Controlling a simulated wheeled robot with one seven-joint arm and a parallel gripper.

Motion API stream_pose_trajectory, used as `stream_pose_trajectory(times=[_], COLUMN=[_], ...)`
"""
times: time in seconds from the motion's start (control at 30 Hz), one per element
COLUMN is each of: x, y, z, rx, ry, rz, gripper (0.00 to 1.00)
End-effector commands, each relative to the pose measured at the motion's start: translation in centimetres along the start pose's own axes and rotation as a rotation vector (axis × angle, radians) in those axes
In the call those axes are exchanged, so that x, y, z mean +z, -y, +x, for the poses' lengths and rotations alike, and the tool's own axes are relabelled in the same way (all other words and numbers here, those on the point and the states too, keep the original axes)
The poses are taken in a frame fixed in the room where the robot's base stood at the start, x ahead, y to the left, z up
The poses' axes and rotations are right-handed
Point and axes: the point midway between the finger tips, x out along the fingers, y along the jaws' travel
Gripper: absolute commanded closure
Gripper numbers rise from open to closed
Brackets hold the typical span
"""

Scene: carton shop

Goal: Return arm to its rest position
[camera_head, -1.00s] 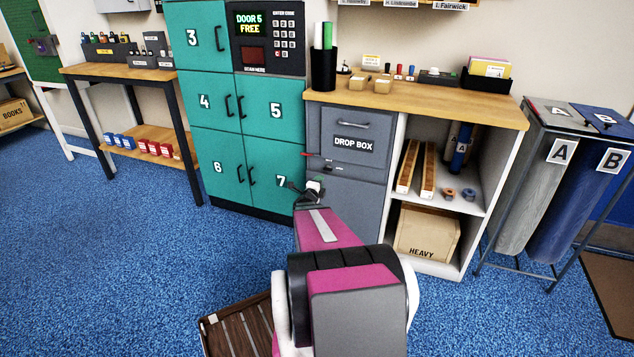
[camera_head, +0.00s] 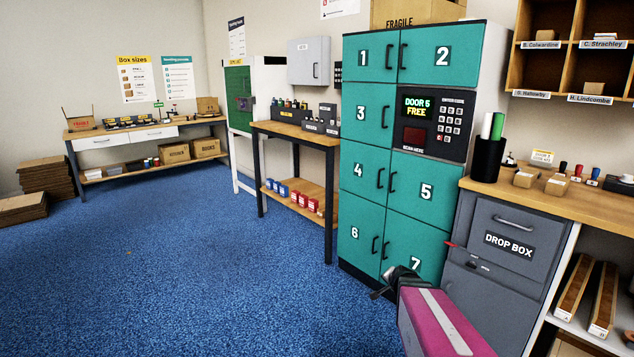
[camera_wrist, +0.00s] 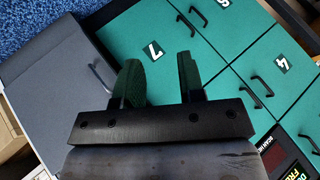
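My arm reaches in from the lower right of the head view, and my gripper (camera_head: 384,284) is in front of the lower doors of the teal locker (camera_head: 370,203). In the wrist view my gripper (camera_wrist: 165,85) has its two dark fingers spread apart with nothing between them. Door 7 of the locker shows behind the fingers there. I cannot tell how far the fingertips are from the door.
The grey drop box (camera_head: 507,247) stands right of the locker. A bench with dark legs (camera_head: 290,136) stands left of it. A long table (camera_head: 150,132) and flat cartons (camera_head: 47,178) are at the far left. The blue carpet (camera_head: 180,270) is clear in the middle.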

Motion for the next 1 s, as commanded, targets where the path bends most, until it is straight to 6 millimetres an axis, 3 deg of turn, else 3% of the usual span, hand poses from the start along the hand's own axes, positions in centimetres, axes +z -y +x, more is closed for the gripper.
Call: stream_pose_trajectory(times=[0.03,0.2,0.4,0.6,1.0], x=[2.1,8.2,12.4,13.8,13.8], y=[0.5,0.7,-0.4,-1.1,-1.1], z=[-1.5,-5.8,-11.3,-14.1,-14.3], rx=[0.030,0.154,0.285,0.351,0.357], ry=[0.077,0.353,0.618,0.743,0.756], rz=[-0.089,-0.399,-0.677,-0.792,-0.801], gripper=[0.64,0.64,0.64,0.64,0.64])
